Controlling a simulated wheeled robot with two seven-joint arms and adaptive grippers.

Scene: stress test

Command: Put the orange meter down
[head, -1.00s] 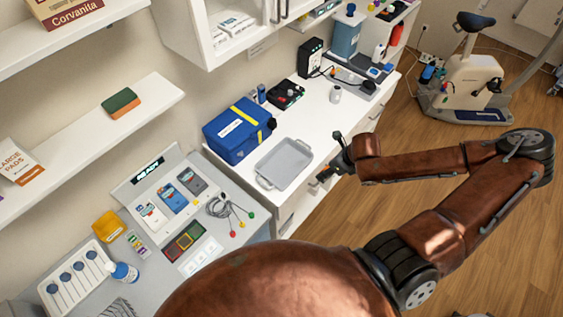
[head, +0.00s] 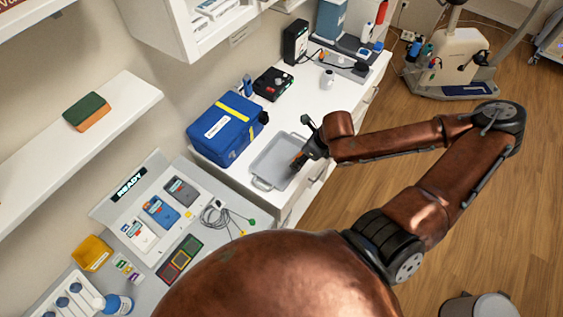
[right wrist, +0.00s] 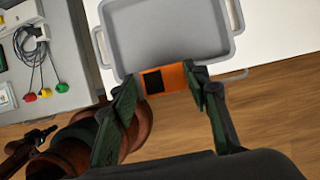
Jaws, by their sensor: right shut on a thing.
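The orange meter (right wrist: 165,80) with a dark square face is held between the green-padded fingers of my right gripper (right wrist: 160,92) in the right wrist view. In the right wrist view, the meter overlaps the near edge of the tray (right wrist: 120,48). I cannot tell whether it touches the tray. The visible tray floor is empty.
A blue bag (head: 222,128) with a yellow stripe stands left of the tray on the white counter. A black-and-red device (head: 272,83) lies behind it. Blue and grey meters, coiled leads (head: 222,216) and a yellow bin (head: 92,252) are on the grey bench.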

